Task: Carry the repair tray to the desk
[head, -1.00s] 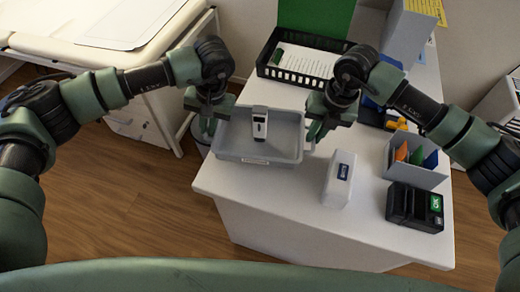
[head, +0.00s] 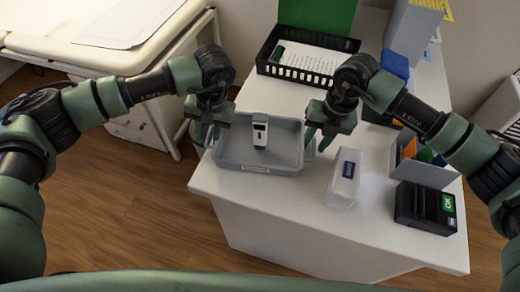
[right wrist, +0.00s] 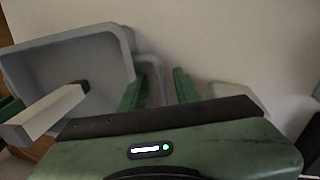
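The repair tray (head: 258,167) is a shallow grey tray at the near left of the white desk (head: 290,205). It appears to rest on the desktop, with its left end at the desk's edge. A white and black handheld device (head: 260,130) lies in it; the tray (right wrist: 60,48) and device (right wrist: 45,110) also show in the right wrist view. My left gripper (head: 207,132) is at the tray's left end, fingers apart. My right gripper (head: 318,137) is at the right end; the right wrist view shows its fingers (right wrist: 160,88) spread, with a grey loop-like part between or behind them.
A white case with a blue label (head: 343,178) stands right of the tray. A dark card terminal (head: 425,208) and a grey divider box (head: 420,167) are further right. A black basket of papers (head: 305,62) stands behind. A padded couch (head: 110,45) is at left.

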